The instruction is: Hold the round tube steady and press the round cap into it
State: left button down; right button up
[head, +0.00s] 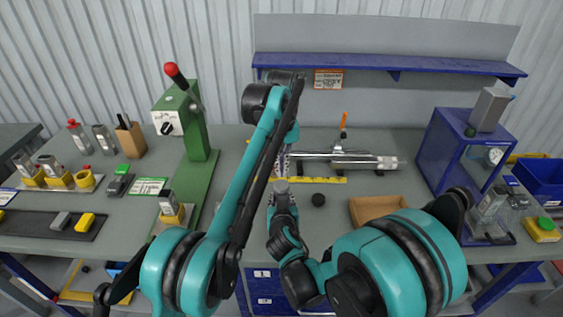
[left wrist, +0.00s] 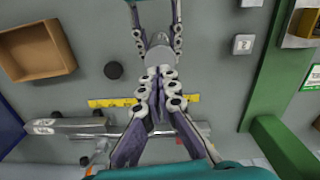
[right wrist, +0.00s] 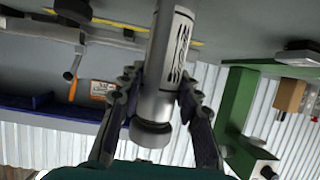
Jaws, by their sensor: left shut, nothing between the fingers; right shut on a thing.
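My right gripper (right wrist: 158,92) is shut around the round tube (right wrist: 168,55), a silver cylinder with dark printing, and holds it upright. A darker grey round piece, apparently the round cap (right wrist: 152,134), sits at the tube's upper end. I cannot tell how deep it sits. In the left wrist view the grey upper end (left wrist: 159,56) shows just beyond my left fingertips. My left gripper (left wrist: 159,84) is shut and empty, right over that end. I cannot tell whether it touches. In the head view my left gripper (head: 282,174) is above my right gripper (head: 281,203).
A black round piece (head: 318,200) lies on the table right of the grippers, near a brown tray (head: 378,208). Behind are a yellow ruler strip (head: 318,180) and a metal rod fixture (head: 350,160). A green lever press (head: 196,135) stands left; a blue stand (head: 450,150) stands right.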

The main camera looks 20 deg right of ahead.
aim_at(282, 184)
pick_arm(q)
jog(key=shift+f, duration=1.6)
jog(key=shift+f, duration=0.8)
jog(key=shift+r, duration=1.55)
jog(key=shift+f, duration=0.1)
